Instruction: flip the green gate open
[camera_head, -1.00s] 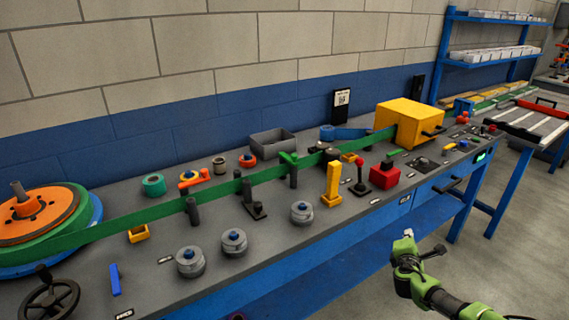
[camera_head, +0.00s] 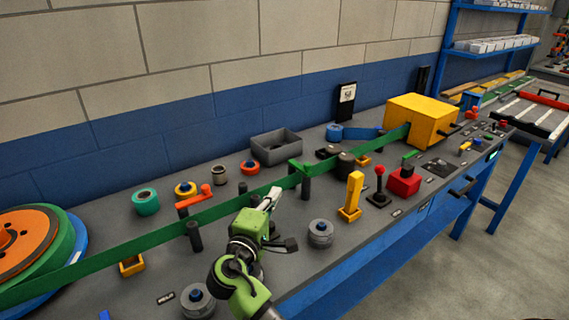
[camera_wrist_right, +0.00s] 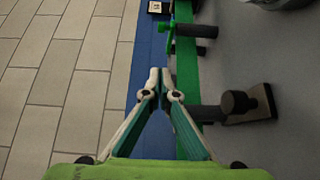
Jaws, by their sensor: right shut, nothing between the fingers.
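The green gate (camera_head: 300,166) is a small green piece on top of a dark post beside the long green strip (camera_head: 225,207). In the right wrist view the gate (camera_wrist_right: 167,36) shows near the top, at the end of a dark post lying across the strip (camera_wrist_right: 187,75). My right gripper (camera_head: 273,194) is shut and empty, in front of the strip and to the left of the gate. In the wrist view its fingertips (camera_wrist_right: 160,73) point toward the gate, with a gap between. The gripper and arm hide part of the bench. My left gripper is not in view.
A yellow upright block (camera_head: 351,195), a red-knobbed lever (camera_head: 379,186) and a red box (camera_head: 403,182) stand to the right. A grey round weight (camera_head: 320,234) is near the bench's front. A grey bin (camera_head: 280,147) and a yellow box (camera_head: 418,120) stand behind.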

